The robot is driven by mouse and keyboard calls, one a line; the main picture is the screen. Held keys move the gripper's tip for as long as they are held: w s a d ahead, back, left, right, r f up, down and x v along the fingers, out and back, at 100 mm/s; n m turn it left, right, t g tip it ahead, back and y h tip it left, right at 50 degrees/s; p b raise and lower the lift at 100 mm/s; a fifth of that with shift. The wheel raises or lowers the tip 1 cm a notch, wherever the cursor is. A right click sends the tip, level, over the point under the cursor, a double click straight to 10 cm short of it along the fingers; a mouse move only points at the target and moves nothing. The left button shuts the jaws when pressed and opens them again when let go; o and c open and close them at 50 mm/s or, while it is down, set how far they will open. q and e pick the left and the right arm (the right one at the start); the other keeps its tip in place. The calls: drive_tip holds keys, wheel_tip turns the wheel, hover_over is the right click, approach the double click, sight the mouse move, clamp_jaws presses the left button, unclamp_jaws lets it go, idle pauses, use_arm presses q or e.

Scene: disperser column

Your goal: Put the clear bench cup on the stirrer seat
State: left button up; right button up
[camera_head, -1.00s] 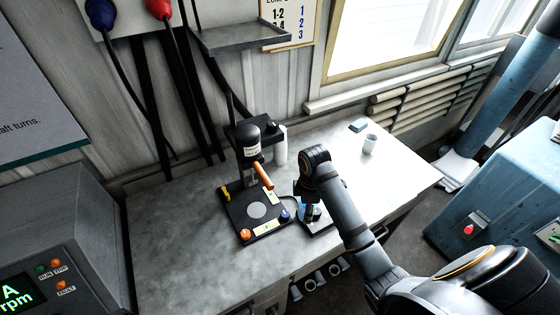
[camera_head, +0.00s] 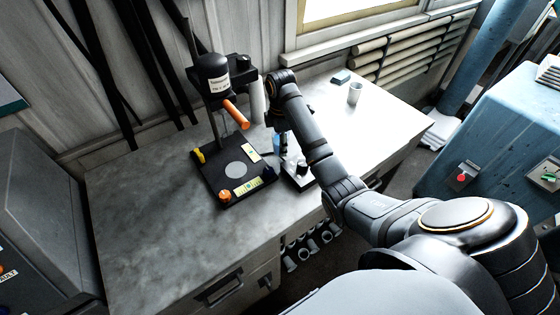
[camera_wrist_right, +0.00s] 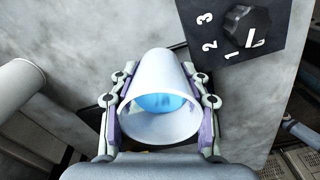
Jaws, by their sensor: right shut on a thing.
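The bench cup (camera_wrist_right: 155,68) looks pale and whitish, with blue inside, in the right wrist view. My right gripper (camera_wrist_right: 161,92) is shut on it, one finger on each side, with the open rim facing the camera. In the head view my right gripper (camera_head: 284,138) is right of the stirrer stand, and the cup is mostly hidden; only a bit of blue (camera_head: 277,145) shows. The stirrer seat, a light grey disc (camera_head: 236,169) on the black base (camera_head: 213,180), is bare. My left gripper is not in view.
The stirrer's black motor head (camera_head: 213,75) and orange handle (camera_head: 236,115) overhang the base. An orange knob (camera_head: 225,196) sits at its front corner. A small dark plate with a knob (camera_head: 302,168) is close right. A white cup (camera_head: 355,94) stands farther right. The bench left is clear.

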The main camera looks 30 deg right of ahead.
drive_tip(key=shift+w+f, duration=0.25)
drive_tip(key=shift+w, duration=0.05)
drive_tip(key=shift+f, duration=0.1)
wheel_tip(320, 180, down, 3)
drive_tip(key=shift+w+d+f+b, duration=0.1)
drive_tip(key=shift+w+f+b, duration=0.05)
drive_tip(key=shift+b, duration=1.1)
drive_tip(key=shift+w, duration=0.1)
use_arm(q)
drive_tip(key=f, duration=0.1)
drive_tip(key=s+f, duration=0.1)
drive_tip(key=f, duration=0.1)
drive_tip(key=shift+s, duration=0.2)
use_arm(e)
drive_tip(key=shift+f, duration=0.1)
drive_tip(key=o, duration=0.8)
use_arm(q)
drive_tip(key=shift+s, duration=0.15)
use_arm(e)
drive_tip(key=shift+o, duration=0.5)
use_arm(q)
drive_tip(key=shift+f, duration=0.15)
